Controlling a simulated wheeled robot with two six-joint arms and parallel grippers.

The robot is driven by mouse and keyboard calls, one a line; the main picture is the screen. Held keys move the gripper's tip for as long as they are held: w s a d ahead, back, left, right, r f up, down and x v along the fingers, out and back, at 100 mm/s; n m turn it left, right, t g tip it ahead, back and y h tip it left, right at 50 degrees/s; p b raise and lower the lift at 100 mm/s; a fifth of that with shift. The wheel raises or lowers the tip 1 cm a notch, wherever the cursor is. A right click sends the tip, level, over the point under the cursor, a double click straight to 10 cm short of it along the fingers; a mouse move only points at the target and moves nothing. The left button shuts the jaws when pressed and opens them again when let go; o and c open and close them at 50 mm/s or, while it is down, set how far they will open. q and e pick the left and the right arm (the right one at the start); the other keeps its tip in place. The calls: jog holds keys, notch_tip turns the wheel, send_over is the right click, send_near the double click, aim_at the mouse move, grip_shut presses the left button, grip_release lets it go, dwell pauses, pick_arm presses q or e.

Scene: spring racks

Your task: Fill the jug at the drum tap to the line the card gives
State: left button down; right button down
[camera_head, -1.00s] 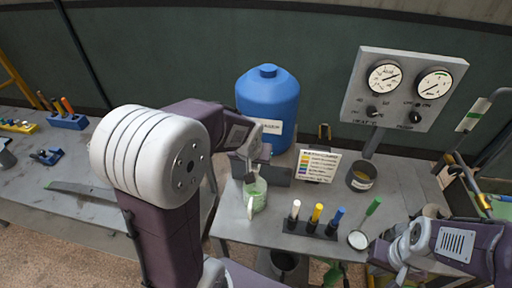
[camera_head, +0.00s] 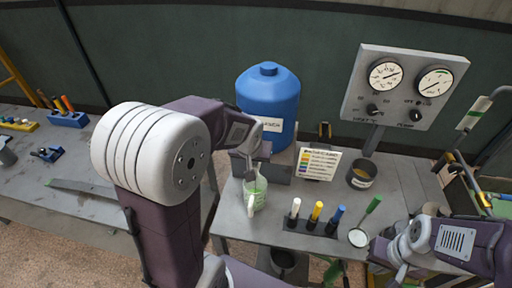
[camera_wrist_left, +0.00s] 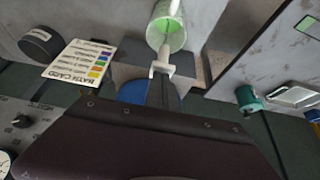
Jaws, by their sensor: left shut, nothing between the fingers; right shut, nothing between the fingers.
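The clear jug (camera_head: 255,198) stands upright on the grey bench below the blue drum (camera_head: 268,103), its handle toward me. Green liquid shows in it, also in the left wrist view (camera_wrist_left: 170,35); its level against any line is too small to read. My left gripper (camera_head: 251,170) is shut and empty, just above the jug at the drum's front, where it and my arm hide the tap. The card (camera_head: 318,164), with coloured rows, stands right of the drum; it also shows in the left wrist view (camera_wrist_left: 79,62). My right gripper (camera_head: 402,272) is shut and empty at the lower right.
A black rack (camera_head: 310,228) with white, yellow and blue-topped pieces stands right of the jug. A dark round pot (camera_head: 361,176) and a green-handled tool (camera_head: 372,207) are further right. A gauge panel (camera_head: 404,88) rises behind. A dark bin (camera_head: 285,262) is below the bench front.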

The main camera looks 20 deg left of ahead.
pick_arm(q)
jog(key=shift+w+a+r+p, duration=0.2)
jog(key=shift+w+r+p, duration=0.1)
jog(key=shift+w+p, duration=0.25)
jog(key=shift+w+r, duration=0.1)
jog(key=shift+w, duration=0.05)
jog(key=r+p, duration=0.1)
jog(key=w+r+p, duration=0.1)
jog(key=r+p, duration=0.3)
jog(key=shift+w+a, duration=0.2)
jog(key=shift+w, duration=0.1)
jog(key=w+a+b+v, duration=0.1)
jog(key=b+v, duration=0.1)
jog(key=v, duration=0.6)
jog(key=shift+d+r, duration=0.45)
jog(key=shift+r, duration=0.1)
jog(key=shift+s, duration=0.15)
jog(key=s+d+f+m+g+b, duration=0.1)
jog(key=s+d+f+g+b, duration=0.1)
jog(key=s+f, duration=0.5)
jog(key=s+d+f+m+g+h+b, duration=0.1)
jog(key=s+f, duration=0.6)
jog(key=f, duration=0.8)
jog(key=shift+s+d+m+g+b, duration=0.3)
jog(key=shift+d+g+b, duration=0.2)
jog(key=shift+d+b, duration=0.4)
